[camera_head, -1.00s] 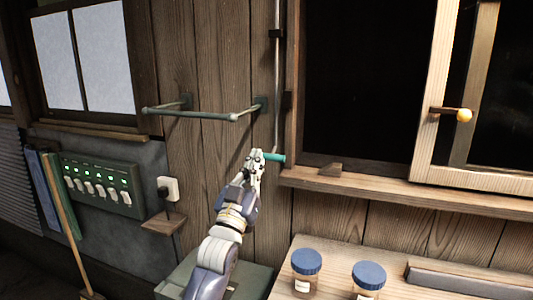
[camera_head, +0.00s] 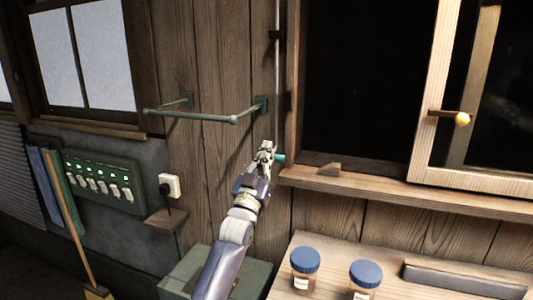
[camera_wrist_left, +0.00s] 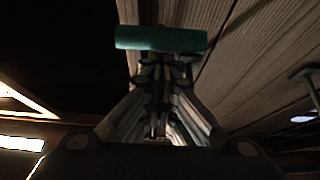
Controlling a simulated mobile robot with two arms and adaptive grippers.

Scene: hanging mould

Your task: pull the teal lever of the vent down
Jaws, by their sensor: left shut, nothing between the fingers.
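The teal lever (camera_head: 281,158) is a short horizontal bar at the lower end of a thin vertical rod (camera_head: 277,70), left of the window sill. My left gripper (camera_head: 266,148) is shut and empty, in front of the lever's left part and hiding it in the head view. In the left wrist view the teal lever (camera_wrist_left: 160,39) lies crosswise just beyond the closed fingertips (camera_wrist_left: 162,62). I cannot tell whether the fingers touch it. My right gripper is not in view.
A wall rail (camera_head: 195,114) sticks out to the upper left. The window sill (camera_head: 400,187) lies close to the right of the lever. Two blue-lidded jars (camera_head: 305,260) stand on a wooden top below. A switch panel (camera_head: 103,180) is at the left.

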